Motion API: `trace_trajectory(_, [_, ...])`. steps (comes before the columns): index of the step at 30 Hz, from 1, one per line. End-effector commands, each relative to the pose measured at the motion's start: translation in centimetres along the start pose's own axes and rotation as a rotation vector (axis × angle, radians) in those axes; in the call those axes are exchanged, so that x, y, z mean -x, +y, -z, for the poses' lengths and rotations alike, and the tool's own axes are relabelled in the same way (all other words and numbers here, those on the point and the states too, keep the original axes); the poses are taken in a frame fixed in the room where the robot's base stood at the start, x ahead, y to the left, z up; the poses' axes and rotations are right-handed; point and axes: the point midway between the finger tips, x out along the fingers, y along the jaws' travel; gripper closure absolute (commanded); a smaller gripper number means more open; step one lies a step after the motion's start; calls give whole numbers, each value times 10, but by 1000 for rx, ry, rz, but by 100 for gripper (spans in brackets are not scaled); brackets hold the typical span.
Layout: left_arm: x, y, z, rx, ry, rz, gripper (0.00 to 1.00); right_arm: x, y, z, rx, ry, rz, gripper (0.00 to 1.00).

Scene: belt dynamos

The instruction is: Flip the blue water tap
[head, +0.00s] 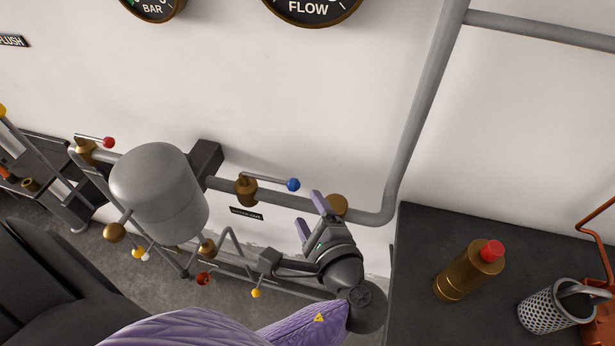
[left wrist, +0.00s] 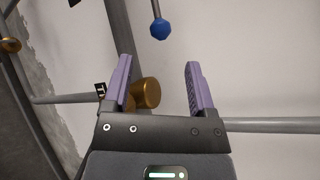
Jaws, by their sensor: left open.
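The blue water tap is a brass valve (head: 246,190) on a grey pipe, with a thin grey lever that points right and ends in a blue knob (head: 292,184). In the left wrist view the blue knob (left wrist: 160,29) hangs ahead of my fingers, near the top centre. My left gripper (head: 311,214) is open and empty, just below and right of the knob, and does not touch it. In the left wrist view its purple fingers (left wrist: 158,85) stand wide apart. A brass fitting (left wrist: 146,93) shows between them, farther back. My right gripper is not in view.
A red-knobbed tap (head: 108,142) and a grey tank (head: 160,190) are at the left. Yellow-knobbed valves sit lower down. A dark counter (head: 420,230) at the right holds a brass bottle (head: 468,272) and a mesh cup (head: 555,308). A thick grey pipe rises right of my gripper.

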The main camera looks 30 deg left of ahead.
Motion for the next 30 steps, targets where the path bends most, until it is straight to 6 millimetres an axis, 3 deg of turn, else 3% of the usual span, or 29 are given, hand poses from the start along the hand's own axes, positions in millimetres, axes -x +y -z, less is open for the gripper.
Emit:
trace_trajectory(2, [-8,-2,-1,-2,-10,9,27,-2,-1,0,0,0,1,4])
trace_trajectory(12, [-83,0,0,-4,-7,8,27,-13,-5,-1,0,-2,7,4])
trace_trajectory(16, [-96,-1,-1,-3,-5,6,27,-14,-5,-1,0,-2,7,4])
trace_trajectory(23, [-98,-1,-1,-2,-3,5,27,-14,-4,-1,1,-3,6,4])
trace_trajectory(24, [-98,-1,-1,-2,-3,5,29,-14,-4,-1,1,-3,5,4])
trace_trajectory(30, [-98,-1,-1,-2,-3,5,72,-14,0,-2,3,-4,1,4])
